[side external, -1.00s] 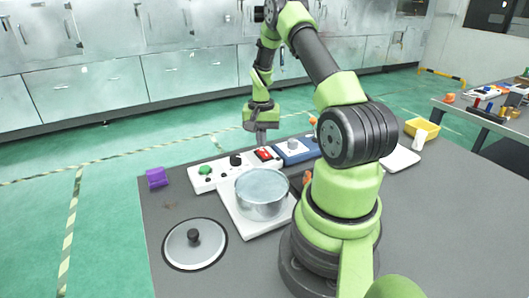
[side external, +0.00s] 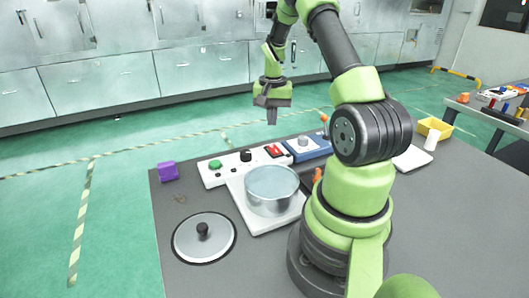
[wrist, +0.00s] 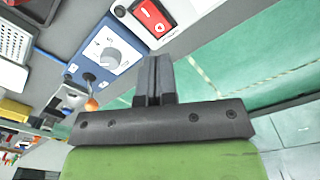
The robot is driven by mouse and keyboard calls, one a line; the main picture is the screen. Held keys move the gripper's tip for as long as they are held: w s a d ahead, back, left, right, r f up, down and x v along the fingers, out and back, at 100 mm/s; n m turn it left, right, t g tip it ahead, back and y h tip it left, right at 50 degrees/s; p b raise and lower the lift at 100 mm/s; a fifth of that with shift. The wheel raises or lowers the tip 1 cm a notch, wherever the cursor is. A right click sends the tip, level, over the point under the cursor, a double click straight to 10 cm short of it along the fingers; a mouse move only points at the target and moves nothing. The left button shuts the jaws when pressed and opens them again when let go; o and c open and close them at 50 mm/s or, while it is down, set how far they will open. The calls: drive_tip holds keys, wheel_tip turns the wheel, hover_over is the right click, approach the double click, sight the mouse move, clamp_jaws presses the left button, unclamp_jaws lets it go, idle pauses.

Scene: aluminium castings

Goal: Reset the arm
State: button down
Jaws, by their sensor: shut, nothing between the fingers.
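My gripper (side external: 271,117) hangs in the air above the far edge of the table, pointing down, above and behind the control panels. In the wrist view its fingers (wrist: 154,62) are together with nothing between them. Below it is a white panel (side external: 213,171) with a green button (side external: 215,164), a black knob (side external: 246,156) and a red switch (side external: 274,150). The red switch also shows in the wrist view (wrist: 151,17). A blue box (side external: 317,151) with a white dial (wrist: 110,57) stands to the right of the panel.
A purple block (side external: 168,171) is at the left table edge. A yellow bin (side external: 435,128) stands at the far right.

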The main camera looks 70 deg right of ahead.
drive_tip(key=w+a+r+n+t, duration=0.2)
drive_tip(key=a+r, duration=0.6)
drive_tip(key=w+a+r+n+t, duration=0.1)
drive_tip(key=w+a+r+n, duration=0.15)
drive_tip(key=a+r, duration=0.55)
drive_tip(key=s+a+r+n+t+y, duration=0.1)
drive_tip(key=s+a+r+n+t, duration=0.1)
drive_tip(key=s+a, duration=0.4)
drive_tip(key=s+a+r+n+t+y, duration=0.1)
drive_tip(key=s+a+n, duration=0.3)
drive_tip(key=a, duration=0.5)
drive_tip(key=shift+s+r+t, duration=0.6)
drive_tip(key=shift+s+r, duration=0.1)
drive_tip(key=shift+s, duration=0.3)
